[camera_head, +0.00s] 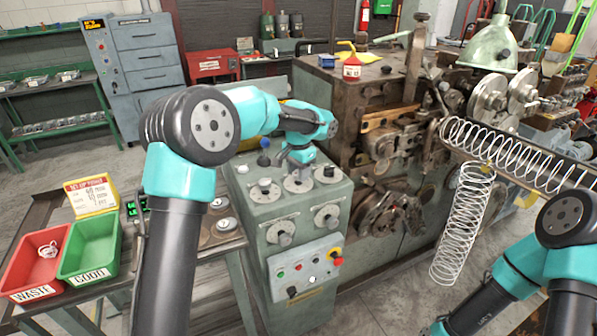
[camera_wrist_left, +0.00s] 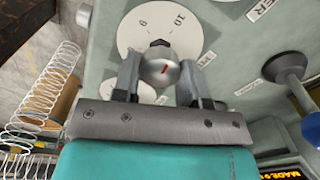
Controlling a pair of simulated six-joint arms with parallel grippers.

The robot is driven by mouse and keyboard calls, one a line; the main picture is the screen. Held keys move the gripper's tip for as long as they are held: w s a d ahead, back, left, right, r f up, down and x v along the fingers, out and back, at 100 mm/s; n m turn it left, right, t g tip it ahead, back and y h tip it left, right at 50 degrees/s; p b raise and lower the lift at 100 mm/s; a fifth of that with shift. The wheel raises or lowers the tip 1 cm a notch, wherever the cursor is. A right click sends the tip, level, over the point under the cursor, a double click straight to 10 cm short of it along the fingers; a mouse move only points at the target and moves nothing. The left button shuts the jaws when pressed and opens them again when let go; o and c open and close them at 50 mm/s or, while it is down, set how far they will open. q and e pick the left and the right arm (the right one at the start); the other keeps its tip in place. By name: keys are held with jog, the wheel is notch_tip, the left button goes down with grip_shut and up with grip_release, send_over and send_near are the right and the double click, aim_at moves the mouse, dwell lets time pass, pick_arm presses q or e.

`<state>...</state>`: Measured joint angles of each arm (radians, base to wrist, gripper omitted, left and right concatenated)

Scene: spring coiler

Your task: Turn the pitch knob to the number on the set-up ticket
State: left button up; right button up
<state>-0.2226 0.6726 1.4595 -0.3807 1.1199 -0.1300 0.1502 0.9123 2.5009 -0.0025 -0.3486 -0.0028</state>
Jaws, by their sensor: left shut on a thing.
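My left gripper (camera_head: 298,172) is over the top of the grey-green control cabinet (camera_head: 262,213), reaching down onto a knob on a pale round dial. In the left wrist view my left gripper (camera_wrist_left: 160,82) is shut on the silver pitch knob (camera_wrist_left: 158,74), one finger on each side. The knob has a red mark on its face. The white dial (camera_wrist_left: 140,32) behind it shows the numbers 9 and 10; the rest is hidden. The yellow set-up ticket (camera_head: 91,196) stands at the left; its small figures are too blurred to read surely. My right gripper is out of the frame.
Red (camera_head: 24,274) and green (camera_head: 86,262) bins stand at left. Wire coils (camera_head: 462,222) hang at right.

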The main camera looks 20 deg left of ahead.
pick_arm(q)
jog(key=shift+m, duration=0.7)
jog(key=o, duration=0.9)
notch_tip(320, 180, up, 17)
jog(key=shift+r, duration=0.2)
dwell(0.3)
